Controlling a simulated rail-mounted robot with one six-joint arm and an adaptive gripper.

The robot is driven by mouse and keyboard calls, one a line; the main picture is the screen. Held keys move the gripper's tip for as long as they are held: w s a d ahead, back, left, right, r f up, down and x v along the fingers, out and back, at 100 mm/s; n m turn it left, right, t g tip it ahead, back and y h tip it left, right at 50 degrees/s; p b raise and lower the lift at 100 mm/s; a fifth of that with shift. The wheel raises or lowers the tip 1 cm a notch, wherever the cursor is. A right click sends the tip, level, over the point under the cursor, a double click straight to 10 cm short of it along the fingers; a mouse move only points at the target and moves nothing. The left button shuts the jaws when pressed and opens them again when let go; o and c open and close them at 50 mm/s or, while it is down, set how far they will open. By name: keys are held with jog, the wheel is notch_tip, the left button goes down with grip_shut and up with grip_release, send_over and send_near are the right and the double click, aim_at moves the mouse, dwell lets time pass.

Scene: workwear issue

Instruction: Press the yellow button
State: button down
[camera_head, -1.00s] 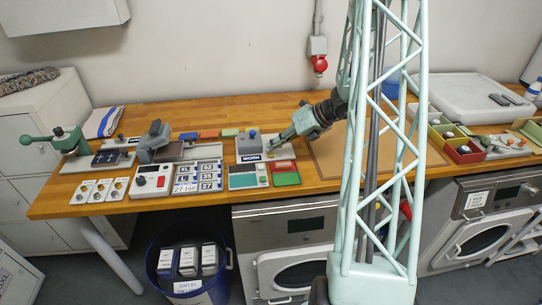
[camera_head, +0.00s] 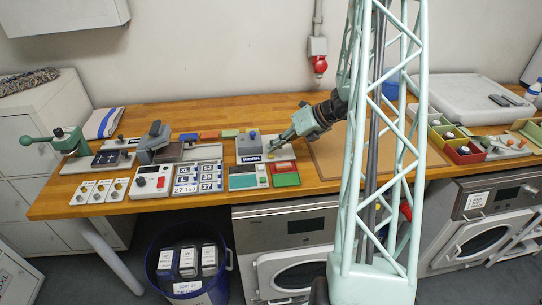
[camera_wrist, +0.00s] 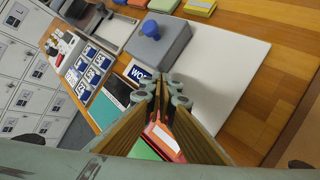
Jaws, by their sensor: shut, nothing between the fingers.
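I cannot make out a clear yellow button in either view. My gripper (camera_head: 274,146) is over the white board right of the grey box (camera_head: 249,143) labelled WORN. In the wrist view my gripper (camera_wrist: 164,92) is shut and empty, its fingertips in front of that grey box (camera_wrist: 158,48), which has a blue knob (camera_wrist: 151,29) on top. Three small white panels (camera_head: 100,191) with round buttons or knobs sit at the far left of the bench. Their colours are too small to tell surely.
A red pad and a green pad (camera_head: 286,179) lie just in front of my gripper. A keypad device (camera_head: 152,182) and number cards (camera_head: 198,177) are further left. Coloured blocks (camera_head: 209,134) line the back. A brown mat (camera_head: 328,160) lies right.

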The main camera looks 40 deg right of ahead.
aim_at(272, 154)
jog(key=shift+f+b, duration=0.55)
jog(key=shift+f, duration=0.35)
dwell(1.5)
jog(key=shift+r, duration=0.2)
dwell(0.3)
jog(key=shift+r+p, duration=0.7)
jog(key=shift+r, duration=0.1)
jog(key=shift+r+p, duration=1.8)
jog(key=shift+r, duration=0.65)
